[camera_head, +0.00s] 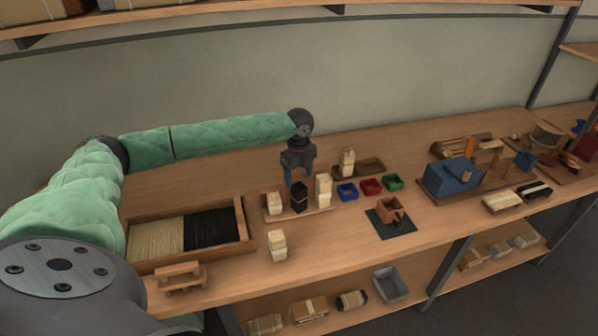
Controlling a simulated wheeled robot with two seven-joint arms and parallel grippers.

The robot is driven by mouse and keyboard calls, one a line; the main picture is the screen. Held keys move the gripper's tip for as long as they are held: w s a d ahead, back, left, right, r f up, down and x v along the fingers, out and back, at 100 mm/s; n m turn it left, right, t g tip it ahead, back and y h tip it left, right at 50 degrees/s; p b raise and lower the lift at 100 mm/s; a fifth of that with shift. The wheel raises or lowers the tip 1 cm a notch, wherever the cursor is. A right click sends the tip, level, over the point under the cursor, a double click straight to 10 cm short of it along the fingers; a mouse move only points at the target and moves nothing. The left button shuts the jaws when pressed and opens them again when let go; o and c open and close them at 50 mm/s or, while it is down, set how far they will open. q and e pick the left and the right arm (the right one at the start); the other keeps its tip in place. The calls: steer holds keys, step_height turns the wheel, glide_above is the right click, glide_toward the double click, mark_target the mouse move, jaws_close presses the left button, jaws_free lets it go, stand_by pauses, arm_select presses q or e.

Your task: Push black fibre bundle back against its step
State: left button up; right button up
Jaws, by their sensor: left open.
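The black fibre bundle (299,198) stands upright on a low wooden stepped stand (313,213), between two pale bundles. The left pale bundle (274,203) is shorter and the right pale bundle (323,188) is taller. My left gripper (298,178) points down right above the black bundle, with its fingers apart. From this view I cannot tell whether the fingertips touch the bundle or whether the bundle meets its step. My right gripper is not in view.
Another pale bundle (278,245) stands in front. A wooden tray (249,230) holds pale and black fibres at left. Blue (347,192), red (371,186) and green (392,182) bins stand to the right, behind a dark green mat (403,226).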

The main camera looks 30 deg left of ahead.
mark_target(299, 187)
arm_select(q)
steer(key=shift+f+p, duration=1.4)
steer(key=shift+f, duration=2.5)
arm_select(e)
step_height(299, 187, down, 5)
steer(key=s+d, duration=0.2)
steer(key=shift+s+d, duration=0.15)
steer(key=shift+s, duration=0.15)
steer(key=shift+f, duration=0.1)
arm_select(q)
steer(key=c, duration=1.1)
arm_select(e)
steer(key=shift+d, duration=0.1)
arm_select(q)
steer(key=shift+r, duration=0.1)
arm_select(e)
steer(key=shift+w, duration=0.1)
